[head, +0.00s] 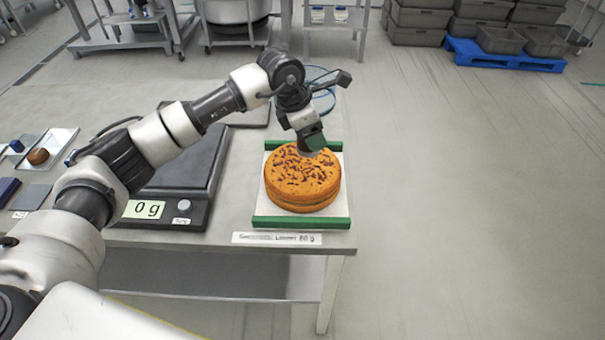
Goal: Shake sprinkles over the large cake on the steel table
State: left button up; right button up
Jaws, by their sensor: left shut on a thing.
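The large cake (302,183) is round and orange-brown with two layers. It sits on a white board (258,198) with green bars at its far and near edges, at the right end of the steel table (240,222). Dark sprinkles lie scattered over its top. My left gripper (309,133) is above the cake's far part, shut on a small dark green and grey container (314,144), which looks like the shaker. The container is tilted downward and partly hides the cake's far edge. I cannot see sprinkles falling. My right gripper is out of view.
A scale (160,209) reading 0 g stands left of the cake. A printed label (277,238) lies at the table's front edge. A tray with a small brown cake (39,156) is far left. Grey crates on a blue pallet (500,55) stand behind; the right floor is clear.

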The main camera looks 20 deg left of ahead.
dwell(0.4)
pick_arm(q)
jog(key=shift+r+p, duration=0.7)
jog(key=shift+r, duration=0.75)
jog(key=shift+r+p, duration=0.55)
jog(key=shift+r, duration=0.55)
